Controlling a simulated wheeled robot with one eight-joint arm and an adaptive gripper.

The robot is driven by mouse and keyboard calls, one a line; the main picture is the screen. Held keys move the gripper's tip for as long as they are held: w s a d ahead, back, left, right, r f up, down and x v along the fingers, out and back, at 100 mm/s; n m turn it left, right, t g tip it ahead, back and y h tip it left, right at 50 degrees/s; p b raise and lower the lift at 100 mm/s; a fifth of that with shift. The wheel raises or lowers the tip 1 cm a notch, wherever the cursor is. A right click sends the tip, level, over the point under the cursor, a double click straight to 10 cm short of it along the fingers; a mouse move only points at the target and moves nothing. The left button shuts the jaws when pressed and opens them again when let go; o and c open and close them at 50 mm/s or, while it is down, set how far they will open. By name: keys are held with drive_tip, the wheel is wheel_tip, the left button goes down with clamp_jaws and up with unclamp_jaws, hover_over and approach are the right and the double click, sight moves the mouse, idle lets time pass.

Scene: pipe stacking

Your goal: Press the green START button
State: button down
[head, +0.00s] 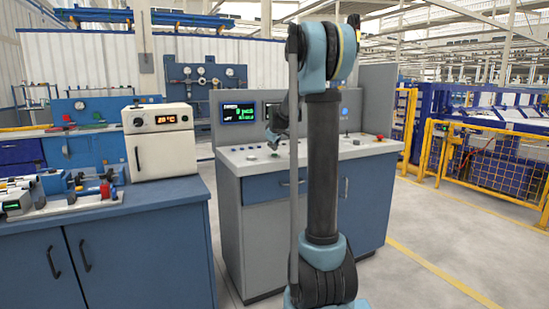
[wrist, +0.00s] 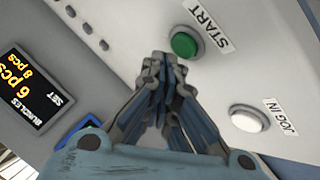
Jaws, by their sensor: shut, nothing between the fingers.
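The green START button (wrist: 184,45) sits on the pale panel in the wrist view, with a START label (wrist: 209,26) beside it. My gripper (wrist: 162,62) is shut and empty, and its fingertips appear just below and left of the button in that view. Whether they touch the panel I cannot tell. In the head view my gripper (head: 272,142) is small, over the top of the grey and blue control console (head: 262,158). The START button is not clear in the head view.
A white JOG IN button (wrist: 247,118) and a display (wrist: 32,92) reading 6 pcs and 8 pcs are near the gripper. The console's screen (head: 239,113) stands behind it. A blue workbench (head: 120,225) with a white oven (head: 160,142) is at left. Yellow fencing (head: 490,165) is at right.

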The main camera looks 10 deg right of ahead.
drive_tip(key=shift+f, duration=0.7)
idle(0.8)
drive_tip(key=shift+r, duration=0.8)
drive_tip(key=shift+r, duration=0.1)
drive_tip(key=shift+r, duration=2.4)
